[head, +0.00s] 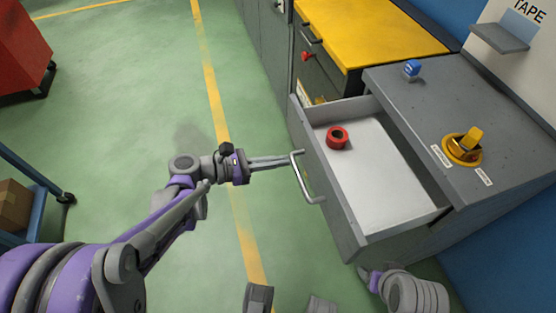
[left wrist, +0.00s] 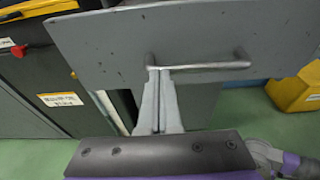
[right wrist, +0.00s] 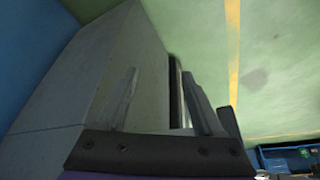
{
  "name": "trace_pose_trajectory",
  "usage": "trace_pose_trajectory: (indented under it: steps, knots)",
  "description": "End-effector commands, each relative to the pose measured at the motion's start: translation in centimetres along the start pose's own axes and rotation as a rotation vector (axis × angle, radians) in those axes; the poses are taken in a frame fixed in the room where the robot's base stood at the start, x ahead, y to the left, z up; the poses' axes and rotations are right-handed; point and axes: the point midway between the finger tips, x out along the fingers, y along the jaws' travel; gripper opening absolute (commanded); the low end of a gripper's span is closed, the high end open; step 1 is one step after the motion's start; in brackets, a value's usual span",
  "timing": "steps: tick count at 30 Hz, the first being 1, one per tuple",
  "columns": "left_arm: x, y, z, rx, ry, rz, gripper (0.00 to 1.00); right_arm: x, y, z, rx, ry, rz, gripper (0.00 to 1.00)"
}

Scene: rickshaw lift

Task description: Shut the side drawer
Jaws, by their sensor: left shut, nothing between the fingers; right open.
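The side drawer (head: 345,222) is pulled well out of the grey cabinet (head: 400,95). It has a grey front, a white inside and a metal handle (head: 308,180). My left gripper (head: 288,161) is shut and empty, its fingertips at the far end of the handle. In the left wrist view the fingertips (left wrist: 158,70) are by one end of the handle (left wrist: 210,66); I cannot tell whether they touch it. My right gripper (right wrist: 160,88) is open and empty, facing the cabinet's grey side (right wrist: 75,100); in the head view it is mostly hidden below the drawer.
A red ring (head: 337,138) lies in the drawer. On the cabinet top are a blue knob (head: 412,68) and a yellow rotary switch (head: 464,146). A yellow-topped cabinet (head: 370,35) adjoins it. The green floor (head: 130,110) left of the drawer is clear.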

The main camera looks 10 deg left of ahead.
Motion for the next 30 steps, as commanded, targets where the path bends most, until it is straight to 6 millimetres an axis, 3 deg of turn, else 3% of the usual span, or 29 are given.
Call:
trace_pose_trajectory:
  steps: [8,14,30]
  knots:
    - [0.2,0.0,0.1,0.000,0.000,-0.001,0.00,0.0,0.0,0.0,0.000,0.000,0.000,0.69]
    - [2.2,-0.1,0.5,0.001,-0.001,-0.004,0.00,0.0,0.0,0.0,0.000,0.000,0.000,0.69]
    - [15.2,-0.3,3.2,0.001,-0.001,-0.005,0.00,0.1,0.0,0.0,0.000,0.000,0.000,0.69]
